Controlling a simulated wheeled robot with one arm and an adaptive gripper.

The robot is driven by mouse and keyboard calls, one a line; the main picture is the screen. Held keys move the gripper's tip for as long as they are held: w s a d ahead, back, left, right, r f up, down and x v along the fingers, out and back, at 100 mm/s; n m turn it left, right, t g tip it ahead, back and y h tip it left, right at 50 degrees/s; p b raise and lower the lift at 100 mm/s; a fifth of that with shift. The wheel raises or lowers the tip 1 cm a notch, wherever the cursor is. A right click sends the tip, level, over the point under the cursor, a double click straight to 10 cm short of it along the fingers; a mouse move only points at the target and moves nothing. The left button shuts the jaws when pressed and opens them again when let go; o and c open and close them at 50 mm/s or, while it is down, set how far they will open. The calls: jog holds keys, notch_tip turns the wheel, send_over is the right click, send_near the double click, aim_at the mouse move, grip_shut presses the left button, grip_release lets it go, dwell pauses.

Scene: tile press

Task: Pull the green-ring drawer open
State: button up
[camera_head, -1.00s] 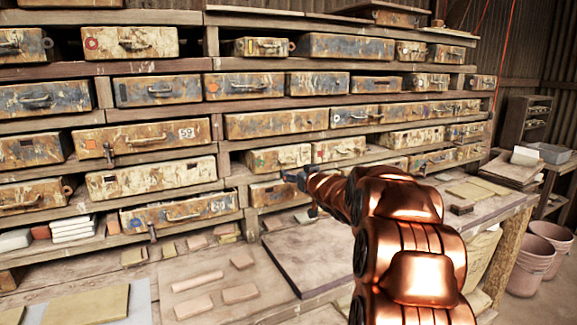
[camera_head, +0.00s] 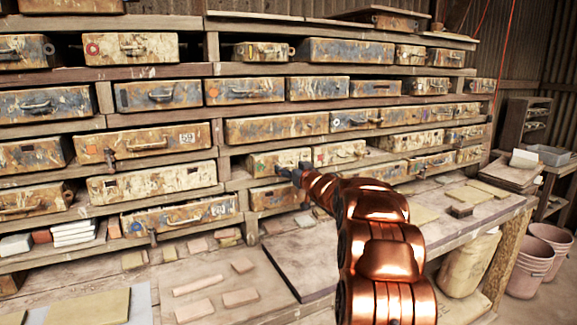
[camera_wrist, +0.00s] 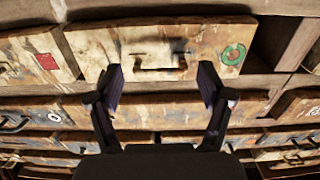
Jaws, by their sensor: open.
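The green-ring drawer (camera_head: 272,160) is a worn cream and rust-brown drawer in the middle of the rack in the head view. In the wrist view the drawer (camera_wrist: 105,47) is at the top, with its green ring (camera_wrist: 232,54) at the right and a dark bar handle (camera_wrist: 158,67) in the middle. The drawer looks closed. My gripper (camera_head: 297,173) is in front of its lower right part. In the wrist view my gripper (camera_wrist: 160,78) is open and empty, its fingertips on either side of the handle in the picture. The remaining gap to the handle is unclear.
A drawer with a red mark (camera_wrist: 30,57) sits beside it in the wrist view. Other drawers (camera_head: 275,196) lie close by. The bench below holds a dark-edged board (camera_head: 310,255) and loose tiles (camera_head: 240,298). Pink buckets (camera_head: 530,262) stand at the right.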

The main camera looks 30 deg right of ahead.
jog(key=shift+w+d, duration=0.1)
jog(key=shift+w, duration=0.75)
jog(key=c, duration=1.5)
jog(key=shift+s+f, duration=0.1)
grip_shut()
